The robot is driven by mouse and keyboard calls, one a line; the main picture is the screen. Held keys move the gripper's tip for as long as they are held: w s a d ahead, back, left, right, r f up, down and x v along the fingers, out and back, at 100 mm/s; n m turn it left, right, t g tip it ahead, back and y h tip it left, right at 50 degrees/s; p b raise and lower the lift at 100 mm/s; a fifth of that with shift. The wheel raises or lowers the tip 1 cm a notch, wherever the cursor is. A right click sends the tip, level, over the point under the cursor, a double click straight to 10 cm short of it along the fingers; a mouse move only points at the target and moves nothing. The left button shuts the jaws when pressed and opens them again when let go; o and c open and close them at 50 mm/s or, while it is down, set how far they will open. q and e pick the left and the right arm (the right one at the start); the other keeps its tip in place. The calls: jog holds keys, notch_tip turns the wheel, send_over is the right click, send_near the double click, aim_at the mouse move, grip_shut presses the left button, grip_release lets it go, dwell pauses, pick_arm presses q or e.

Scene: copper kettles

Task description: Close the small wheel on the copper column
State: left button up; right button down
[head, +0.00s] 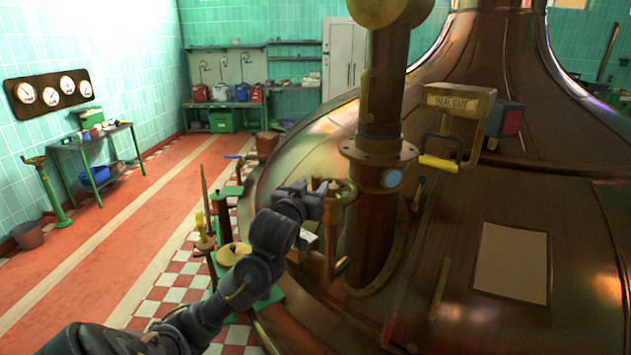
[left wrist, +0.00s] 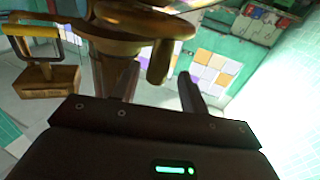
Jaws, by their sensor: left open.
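The copper column (head: 380,100) rises right of centre in the head view, with a bolted flange around it. The small brass wheel (head: 343,187) sits on the column's left side; part of it is hidden behind my gripper. My left gripper (head: 322,196) is at the wheel's left rim. In the left wrist view the wheel (left wrist: 118,42) fills the upper middle, and its stubby handle (left wrist: 157,62) points down into the gap between the two open fingers of the left gripper (left wrist: 158,76). I cannot tell whether a finger touches it. My right gripper is not in view.
A large copper kettle (head: 580,200) fills the right side. A brass-framed sign with a yellow-gripped lever (head: 438,163) hangs right of the column. A green stand (head: 232,205) is close to my left arm. The red floor (head: 120,225) is open at left.

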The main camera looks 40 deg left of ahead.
aim_at(315, 185)
pick_arm(q)
jog(key=shift+p+x, duration=0.35)
jog(key=shift+x, duration=1.2)
jog(key=shift+d, duration=0.1)
grip_shut()
